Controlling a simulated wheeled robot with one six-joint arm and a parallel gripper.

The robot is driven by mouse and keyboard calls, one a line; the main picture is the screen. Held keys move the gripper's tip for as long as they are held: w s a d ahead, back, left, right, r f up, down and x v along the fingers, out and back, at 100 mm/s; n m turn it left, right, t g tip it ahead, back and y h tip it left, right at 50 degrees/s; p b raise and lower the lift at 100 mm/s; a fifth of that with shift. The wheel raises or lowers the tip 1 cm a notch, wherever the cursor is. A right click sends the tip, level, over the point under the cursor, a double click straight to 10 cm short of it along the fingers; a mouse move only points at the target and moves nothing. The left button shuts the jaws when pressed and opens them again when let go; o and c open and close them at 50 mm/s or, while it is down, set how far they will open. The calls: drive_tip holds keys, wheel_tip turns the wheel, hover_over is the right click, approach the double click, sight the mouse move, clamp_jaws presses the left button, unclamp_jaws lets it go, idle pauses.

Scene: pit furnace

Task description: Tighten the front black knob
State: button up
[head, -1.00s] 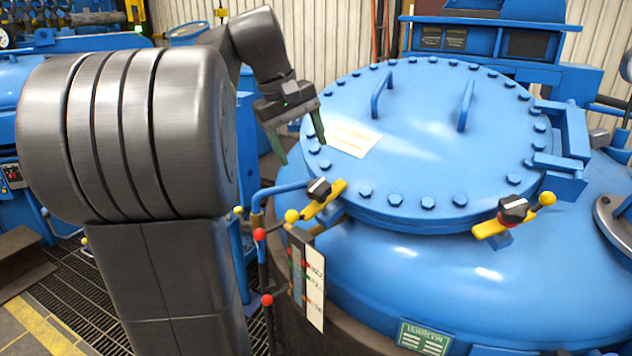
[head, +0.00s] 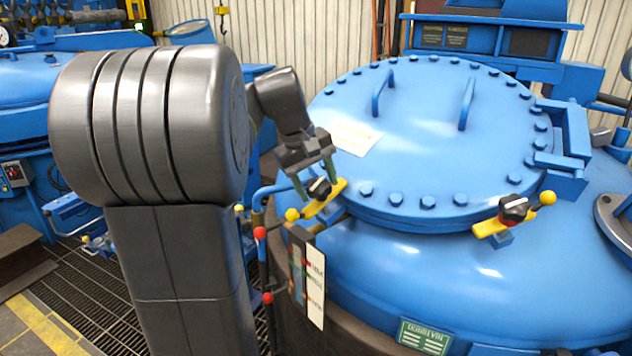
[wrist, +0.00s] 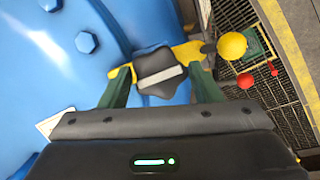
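A black knob (head: 319,188) with a pale stripe sits on a yellow clamp bar (head: 334,202) at the left edge of the blue lid (head: 420,140). A second black knob (head: 513,207) sits on another yellow bar (head: 489,229) at the lid's right front edge. My gripper (head: 316,179) is at the left knob, pointing down. In the wrist view, the left knob (wrist: 160,73) lies between the green fingers of my open gripper (wrist: 161,74). Gaps show beside the knob, the left one narrow. Finger depth along the knob is hard to tell.
Red ball handles (head: 260,233) and a hanging label plate (head: 306,275) are just below the left clamp. A yellow ball (head: 292,214) ends its bar. Raised bolts (head: 366,193) ring the lid, and two handles (head: 466,104) stand on top.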

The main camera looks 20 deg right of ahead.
drive_tip(key=c, duration=0.6)
drive_tip(key=shift+m+p, duration=0.4)
drive_tip(key=shift+m, duration=0.1)
drive_tip(key=shift+c, duration=0.2)
drive_tip(key=o, duration=1)
drive_tip(key=v, duration=1.3)
drive_tip(key=shift+r, duration=0.45)
drive_tip(key=shift+f, duration=0.1)
